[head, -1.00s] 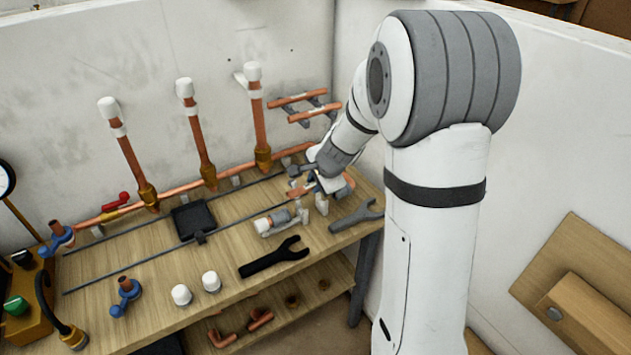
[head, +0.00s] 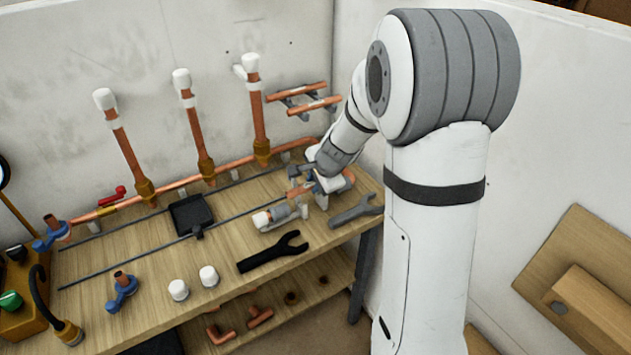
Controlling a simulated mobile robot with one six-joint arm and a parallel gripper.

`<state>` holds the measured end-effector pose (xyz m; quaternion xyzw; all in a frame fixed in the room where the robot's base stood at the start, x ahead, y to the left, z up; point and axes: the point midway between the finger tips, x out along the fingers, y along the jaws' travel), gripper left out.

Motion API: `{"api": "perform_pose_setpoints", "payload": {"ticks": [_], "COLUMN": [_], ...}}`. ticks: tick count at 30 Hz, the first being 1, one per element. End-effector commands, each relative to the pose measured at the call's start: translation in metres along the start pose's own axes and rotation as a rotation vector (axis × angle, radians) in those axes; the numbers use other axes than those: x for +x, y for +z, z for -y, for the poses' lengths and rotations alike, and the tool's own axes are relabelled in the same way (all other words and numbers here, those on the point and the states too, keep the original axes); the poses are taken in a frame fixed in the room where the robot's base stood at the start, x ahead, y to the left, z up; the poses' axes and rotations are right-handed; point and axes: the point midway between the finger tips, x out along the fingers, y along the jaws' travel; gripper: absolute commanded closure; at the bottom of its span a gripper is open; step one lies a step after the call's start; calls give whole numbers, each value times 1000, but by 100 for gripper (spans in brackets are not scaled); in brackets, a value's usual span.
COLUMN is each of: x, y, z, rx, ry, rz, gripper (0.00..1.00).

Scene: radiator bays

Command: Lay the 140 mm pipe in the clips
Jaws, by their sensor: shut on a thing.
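My gripper (head: 316,182) is low over the right end of the bench, seen from behind and partly hidden by its own wrist. It is shut on a copper piece, most likely the 140 mm pipe (head: 299,191), whose end shows left of the jaws. Copper also shows to the right of the gripper, but I cannot tell if it is the same pipe. A white upright piece (head: 322,201), possibly a clip, stands just below the gripper. I cannot tell whether the pipe touches any clip.
A grey clamp holding a white-capped part (head: 281,217) lies left of the gripper. Two copper pipes (head: 314,105) rest on a wall rack. Capped risers (head: 197,130) stand along the back.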

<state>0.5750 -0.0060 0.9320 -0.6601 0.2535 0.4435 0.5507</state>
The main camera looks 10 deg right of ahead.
Motion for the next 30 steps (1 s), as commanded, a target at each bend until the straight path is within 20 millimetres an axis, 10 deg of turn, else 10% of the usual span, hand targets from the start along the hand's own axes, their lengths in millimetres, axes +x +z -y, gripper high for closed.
{"api": "perform_pose_setpoints", "payload": {"ticks": [30], "x": [13], "y": [2], "z": [-8], "rx": [-2], "ry": [0], "rz": [1], "gripper": [98]}}
